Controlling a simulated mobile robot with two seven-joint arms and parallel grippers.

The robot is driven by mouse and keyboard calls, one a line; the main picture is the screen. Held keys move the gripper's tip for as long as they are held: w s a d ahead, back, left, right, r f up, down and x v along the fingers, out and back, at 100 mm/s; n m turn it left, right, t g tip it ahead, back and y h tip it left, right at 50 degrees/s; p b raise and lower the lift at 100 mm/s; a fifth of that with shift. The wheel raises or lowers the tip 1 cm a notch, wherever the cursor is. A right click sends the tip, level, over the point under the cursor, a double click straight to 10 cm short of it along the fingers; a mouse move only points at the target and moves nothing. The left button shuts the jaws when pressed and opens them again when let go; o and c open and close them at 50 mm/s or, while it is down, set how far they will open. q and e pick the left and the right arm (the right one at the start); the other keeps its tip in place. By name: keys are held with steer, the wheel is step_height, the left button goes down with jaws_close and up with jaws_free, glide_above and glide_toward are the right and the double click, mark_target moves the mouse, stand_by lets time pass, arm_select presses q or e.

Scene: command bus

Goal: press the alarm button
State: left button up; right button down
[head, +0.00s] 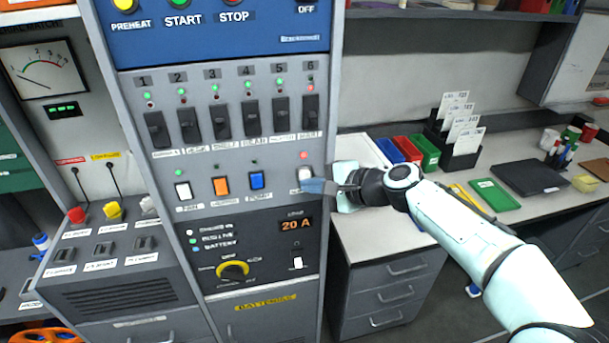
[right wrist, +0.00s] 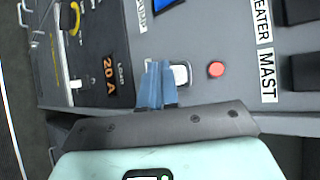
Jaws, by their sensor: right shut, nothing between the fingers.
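A white push button (head: 305,173) sits at the right end of the lower button row on the grey panel, under a small lit red lamp (head: 303,155). Its label below is mostly covered by my gripper, so I cannot read it. My right gripper (head: 318,186) is shut and empty, its blue fingertips at the lower part of this button. In the right wrist view the fingertips (right wrist: 154,84) overlap the edge of the white button (right wrist: 181,75), with the red lamp (right wrist: 216,69) beside it. I cannot tell whether they touch. My left gripper is not in view.
The same row holds a white button (head: 183,190), an orange button (head: 221,186) and a blue button (head: 257,180). Black breaker switches (head: 251,118) stand above, and a 20 A display (head: 297,224) is below. A desk with trays and card holders is at the right.

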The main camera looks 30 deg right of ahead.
steer(key=shift+w, duration=0.1)
steer(key=shift+w+d, duration=0.1)
steer(key=shift+w, duration=0.25)
steer(key=shift+w+d, duration=0.1)
steer(key=shift+w, duration=0.25)
stand_by(0.7)
steer(key=shift+s, duration=0.15)
steer(key=shift+s+a, duration=0.2)
steer(key=shift+s, duration=0.45)
steer(key=s+b, duration=0.1)
steer(key=s, duration=0.1)
steer(key=s+a, duration=0.1)
steer(key=s, duration=0.2)
steer(key=shift+a+b, duration=0.1)
steer(key=shift+b, duration=0.25)
